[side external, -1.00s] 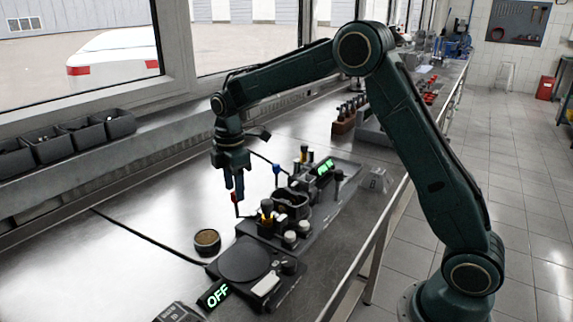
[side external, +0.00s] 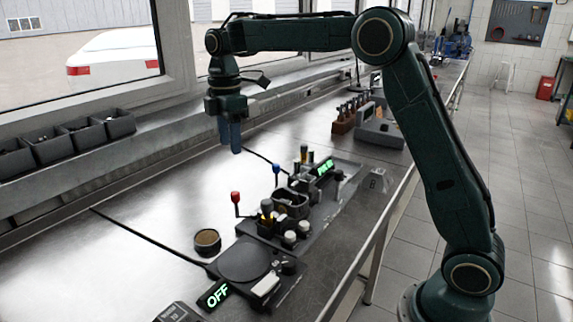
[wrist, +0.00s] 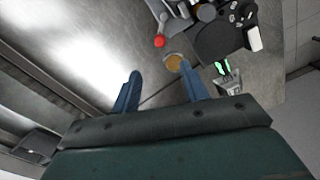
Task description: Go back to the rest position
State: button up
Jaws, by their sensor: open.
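My gripper (side external: 231,137) hangs above the metal bench in the side view, fingers pointing down. In the wrist view its two blue fingers (wrist: 161,90) are apart with nothing between them. A red-knobbed lever (side external: 236,198) stands upright below and clear of the gripper. Its red ball also shows in the wrist view (wrist: 158,41). A blue-knobbed lever (side external: 276,169) stands a little farther back.
A dark round plate device (side external: 243,259) with a green "OFF" display (side external: 216,295) sits at the front. A round cup (side external: 207,242) stands beside it. Dark bins (side external: 81,137) line the window ledge. The bench's left middle is clear.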

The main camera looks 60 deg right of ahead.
dwell(0.3)
jog(key=s+r+m+t, duration=0.1)
jog(key=s+r+m, duration=0.2)
jog(key=s, duration=0.5)
jog(key=s+r+m+t, duration=0.2)
jog(key=s+r+m, duration=0.15)
jog(key=s, duration=0.55)
jog(key=s+f+m+t, duration=0.1)
jog(key=s+f+m, duration=0.2)
jog(key=s, duration=0.5)
jog(key=s+f+m+t, duration=0.1)
jog(key=s+f+m, duration=0.3)
jog(key=s, duration=0.4)
jog(key=shift+a+t, duration=0.25)
jog(key=shift+t, duration=0.05)
